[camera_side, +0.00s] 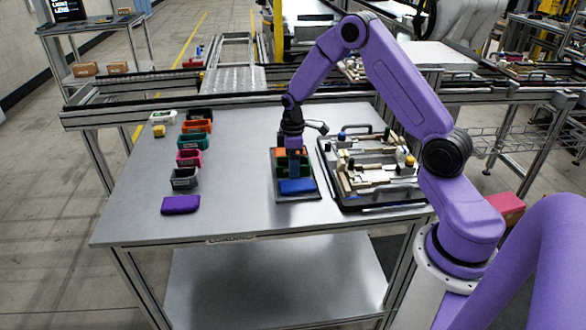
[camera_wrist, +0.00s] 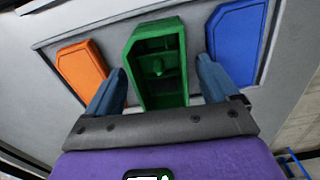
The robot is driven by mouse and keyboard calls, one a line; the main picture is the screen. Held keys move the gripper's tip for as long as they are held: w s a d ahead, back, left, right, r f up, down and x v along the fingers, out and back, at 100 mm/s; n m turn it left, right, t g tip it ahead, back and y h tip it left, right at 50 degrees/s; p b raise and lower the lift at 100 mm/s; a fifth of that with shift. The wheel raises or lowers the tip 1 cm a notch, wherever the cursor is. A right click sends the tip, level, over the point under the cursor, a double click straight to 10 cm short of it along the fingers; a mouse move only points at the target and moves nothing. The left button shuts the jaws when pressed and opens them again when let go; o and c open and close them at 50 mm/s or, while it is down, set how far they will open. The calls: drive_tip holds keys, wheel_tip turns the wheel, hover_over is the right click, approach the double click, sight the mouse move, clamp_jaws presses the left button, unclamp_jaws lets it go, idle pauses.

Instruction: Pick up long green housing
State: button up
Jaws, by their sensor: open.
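The long green housing (camera_wrist: 158,70) is an open-topped green box in the middle of the wrist view, between an orange housing (camera_wrist: 82,70) on its left and a blue housing (camera_wrist: 238,42) on its right. My gripper (camera_wrist: 162,82) is open, with one blue finger on each side of the green housing's near part. I cannot tell whether the fingers touch it. In the side view my gripper (camera_side: 293,165) points down over the pallet (camera_side: 311,185).
A larger tray (camera_side: 380,207) with mixed parts stands just right of the pallet. On the table's left are a row of small coloured bins (camera_side: 190,157) and a purple block (camera_side: 180,204). The table's front middle (camera_side: 235,215) is clear.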

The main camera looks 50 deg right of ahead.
drive_tip(key=c, duration=1.1)
drive_tip(key=shift+r, duration=0.1)
